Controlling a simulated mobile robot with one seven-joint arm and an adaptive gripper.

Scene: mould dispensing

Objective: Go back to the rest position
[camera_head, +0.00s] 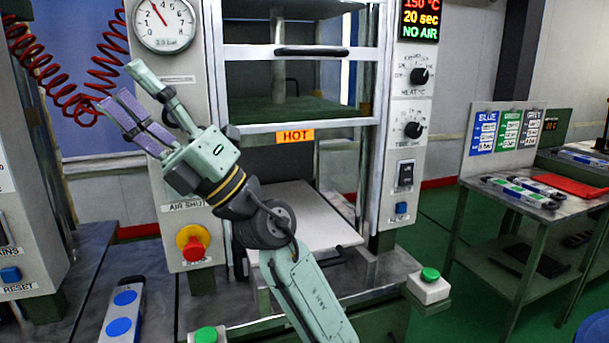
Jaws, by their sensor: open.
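My gripper (133,96) is raised at the upper left, in front of the press's left panel. Its two fingers are apart, with nothing between them, and point up and to the left. My arm comes up from the bottom middle and bends at a dark joint in front of the press. The gripper is clear of the table and hides part of the panel below the pressure gauge (165,22).
A blue-dotted mould (122,312) lies at lower left. Green buttons (430,275) stand in front. A red coiled hose (75,80) hangs near my gripper. A side table (515,225) holds moulds.

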